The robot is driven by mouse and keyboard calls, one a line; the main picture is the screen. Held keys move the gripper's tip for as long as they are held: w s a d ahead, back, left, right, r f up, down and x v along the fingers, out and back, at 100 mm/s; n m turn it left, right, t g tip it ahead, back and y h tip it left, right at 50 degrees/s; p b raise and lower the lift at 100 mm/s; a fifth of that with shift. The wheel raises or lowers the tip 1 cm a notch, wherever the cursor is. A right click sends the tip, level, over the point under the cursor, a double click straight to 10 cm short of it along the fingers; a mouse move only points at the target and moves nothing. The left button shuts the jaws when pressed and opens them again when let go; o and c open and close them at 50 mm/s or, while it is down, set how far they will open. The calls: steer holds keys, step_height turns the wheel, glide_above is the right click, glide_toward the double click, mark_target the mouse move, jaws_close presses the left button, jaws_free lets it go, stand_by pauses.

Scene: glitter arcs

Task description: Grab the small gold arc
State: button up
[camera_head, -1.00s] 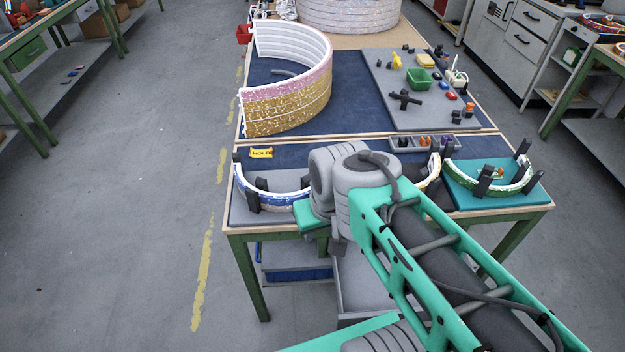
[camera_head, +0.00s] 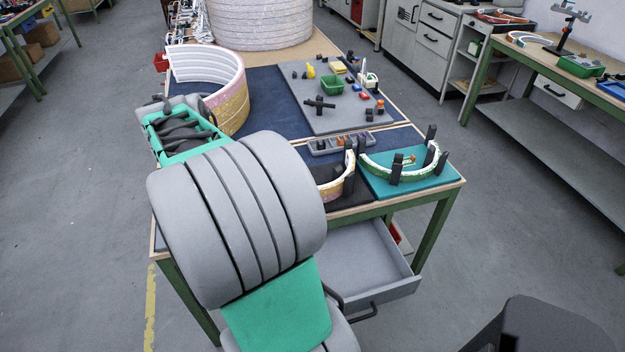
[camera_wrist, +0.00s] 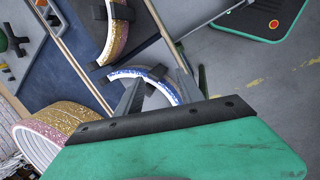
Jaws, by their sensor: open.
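The small gold arc (camera_head: 343,184) stands on a dark mat at the near edge of the table, in the head view, held by black posts. My arm covers its left part. In the wrist view it is a curved gold and white strip (camera_wrist: 117,38) at the top, left of centre. My gripper (camera_wrist: 160,72) is open in the wrist view and looks empty. Its two dark fingers point towards a blue and white arc (camera_wrist: 158,82), with the gold arc beyond them, up and left. My gripper is hidden in the head view.
A green arc (camera_head: 412,176) stands on a teal mat (camera_head: 385,190) at right. A large pink and gold arc (camera_head: 233,105) stands behind, also at lower left in the wrist view (camera_wrist: 40,142). An open drawer (camera_head: 365,262) juts out below the table.

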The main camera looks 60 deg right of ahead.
steer(key=s+d+f+n+g, duration=0.1)
steer(key=s+d, duration=0.2)
steer(key=d, duration=0.3)
steer(key=s+d+f+n+g, duration=0.1)
steer(key=s+d, duration=0.3)
steer(key=d, duration=0.2)
steer(key=s+d+f+n+g, duration=0.1)
steer(key=s+d+f, duration=0.1)
steer(key=s+d, duration=0.2)
steer(key=shift+d+n, duration=0.3)
steer(key=shift+d, duration=0.75)
steer(key=x, duration=0.7)
steer(key=shift+s+d+f+b, duration=0.25)
steer(key=shift+s+b, duration=0.15)
steer(key=shift+s, duration=0.05)
jaws_close()
steer(key=shift+w, duration=0.1)
